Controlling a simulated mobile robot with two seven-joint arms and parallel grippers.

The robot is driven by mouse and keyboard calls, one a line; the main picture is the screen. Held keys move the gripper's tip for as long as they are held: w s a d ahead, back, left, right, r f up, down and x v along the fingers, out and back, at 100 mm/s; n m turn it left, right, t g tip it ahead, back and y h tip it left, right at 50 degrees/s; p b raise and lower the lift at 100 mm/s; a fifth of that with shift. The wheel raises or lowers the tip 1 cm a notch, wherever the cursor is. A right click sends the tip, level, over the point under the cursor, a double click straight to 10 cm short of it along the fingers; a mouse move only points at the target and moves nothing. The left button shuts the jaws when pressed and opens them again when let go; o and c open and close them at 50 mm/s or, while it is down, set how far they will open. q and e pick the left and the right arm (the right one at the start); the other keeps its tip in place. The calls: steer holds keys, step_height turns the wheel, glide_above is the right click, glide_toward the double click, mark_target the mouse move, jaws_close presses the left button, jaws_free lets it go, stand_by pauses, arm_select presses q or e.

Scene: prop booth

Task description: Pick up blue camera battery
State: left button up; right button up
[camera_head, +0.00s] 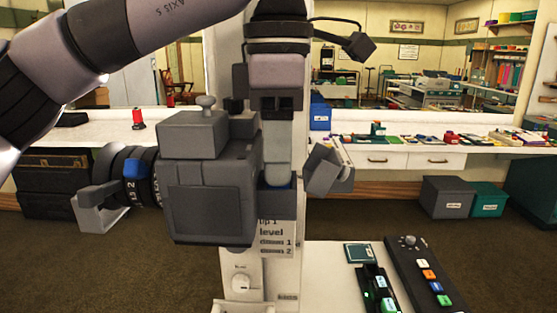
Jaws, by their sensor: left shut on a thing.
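My left arm comes in from the upper left and bends down in front of a pale column. My left gripper (276,175) points down at the middle of the view, just right of a large grey camera (210,200). It is shut on the blue camera battery (275,201), a dark blue block at the fingertips, partly hidden by the grey parts around it. The camera has a dark lens (140,170) with a blue tab on its left. I cannot tell whether the battery touches the camera. My right gripper is not in view.
A white table (325,265) at the lower right bears a black charger (374,275) with a green light and a dark control panel (425,275) with coloured buttons. A white counter (400,140) with small items runs along the back. Storage boxes (447,197) stand under it.

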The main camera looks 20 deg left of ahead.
arm_select(q)
step_height(320, 180, up, 18)
steer(key=p, duration=0.5)
steer(key=shift+f+p, duration=0.2)
steer(key=shift+p, duration=0.2)
